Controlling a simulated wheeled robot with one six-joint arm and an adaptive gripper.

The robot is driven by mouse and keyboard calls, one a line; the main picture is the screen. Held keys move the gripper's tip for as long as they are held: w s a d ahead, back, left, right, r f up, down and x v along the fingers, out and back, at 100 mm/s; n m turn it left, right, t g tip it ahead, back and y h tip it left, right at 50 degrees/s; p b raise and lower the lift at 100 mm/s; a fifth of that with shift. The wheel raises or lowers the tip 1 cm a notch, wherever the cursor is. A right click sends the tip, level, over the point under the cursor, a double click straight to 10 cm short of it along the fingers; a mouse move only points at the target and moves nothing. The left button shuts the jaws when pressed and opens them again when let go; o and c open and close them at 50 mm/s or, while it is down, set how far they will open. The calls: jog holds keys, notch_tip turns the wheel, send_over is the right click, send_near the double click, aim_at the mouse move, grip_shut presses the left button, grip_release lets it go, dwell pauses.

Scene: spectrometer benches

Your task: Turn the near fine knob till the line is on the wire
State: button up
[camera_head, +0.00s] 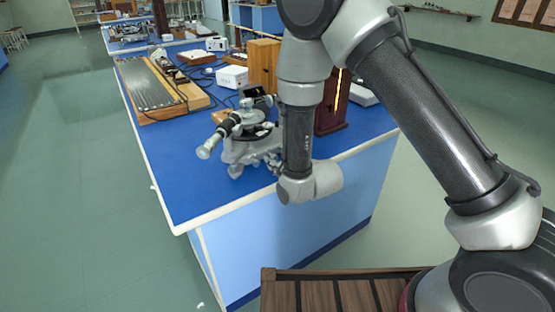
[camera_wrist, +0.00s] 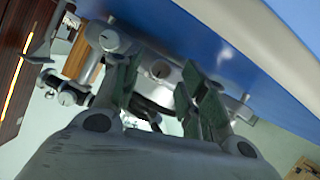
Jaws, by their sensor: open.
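The spectrometer (camera_head: 248,130), grey and black with a telescope tube (camera_head: 215,139) pointing to the left front, stands near the front edge of the blue bench. My wrist is close on its right in the head view and hides part of it. In the wrist view my gripper (camera_wrist: 160,70) is open, with its green-grey fingers apart. I cannot tell which is the near fine knob. The line and the wire are not visible.
A dark wooden lamp box (camera_head: 331,117) with a glowing slit stands behind my wrist. A white box (camera_head: 232,77) and a wooden board with a grey ribbed plate (camera_head: 150,84) lie farther back. The bench's front left corner (camera_head: 185,205) is clear.

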jog(key=shift+w+a+f, duration=0.2)
jog(key=shift+w, duration=0.2)
grip_shut()
jog(key=m+y, duration=0.1)
jog(key=m, duration=0.1)
jog(key=m+g+y, duration=0.1)
jog(key=m, duration=0.1)
jog(key=shift+w+d+g, duration=0.15)
jog(key=shift+d+g, duration=0.15)
jog(key=m+y, duration=0.1)
jog(key=m, duration=0.1)
jog(key=m+y, duration=0.2)
jog(key=shift+d+f+g, duration=0.15)
jog(key=shift+g, duration=0.25)
dwell(0.4)
